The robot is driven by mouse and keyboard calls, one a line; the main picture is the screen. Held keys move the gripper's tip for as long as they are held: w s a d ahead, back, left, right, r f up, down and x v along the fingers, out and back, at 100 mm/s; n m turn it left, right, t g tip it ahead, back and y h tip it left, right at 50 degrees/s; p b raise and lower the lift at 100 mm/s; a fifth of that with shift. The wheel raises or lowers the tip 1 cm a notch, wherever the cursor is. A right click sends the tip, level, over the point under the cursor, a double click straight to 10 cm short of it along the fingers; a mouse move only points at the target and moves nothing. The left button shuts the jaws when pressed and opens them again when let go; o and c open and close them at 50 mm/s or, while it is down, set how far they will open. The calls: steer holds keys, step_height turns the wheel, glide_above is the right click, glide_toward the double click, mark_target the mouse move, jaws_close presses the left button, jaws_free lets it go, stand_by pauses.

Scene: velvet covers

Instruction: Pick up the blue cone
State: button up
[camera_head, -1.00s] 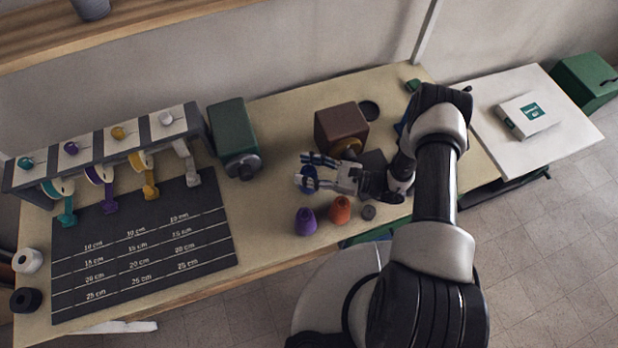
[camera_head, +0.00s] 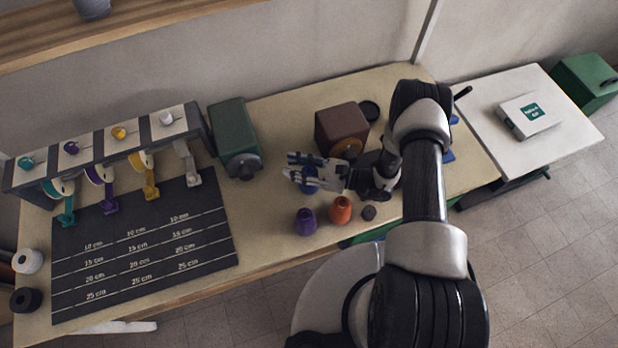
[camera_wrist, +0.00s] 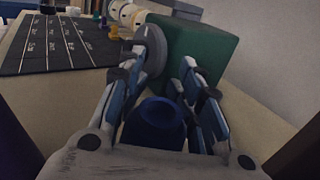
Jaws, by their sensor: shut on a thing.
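In the head view only a bit of the blue cone (camera_head: 309,188) shows below the fingers. My gripper (camera_head: 300,172) is shut on it over the table, in front of the brown box. In the wrist view my gripper (camera_wrist: 165,95) has one finger on each side of the cone. Whether the cone's base touches the table is hidden.
A purple cone (camera_head: 305,222) and an orange cone (camera_head: 340,210) stand close in front of my gripper. A brown box (camera_head: 341,128) is behind it. A green box with a grey wheel (camera_head: 233,130) is to the left. A dark measuring mat (camera_head: 140,250) lies further left.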

jaws_close()
steer(key=shift+f, duration=0.1)
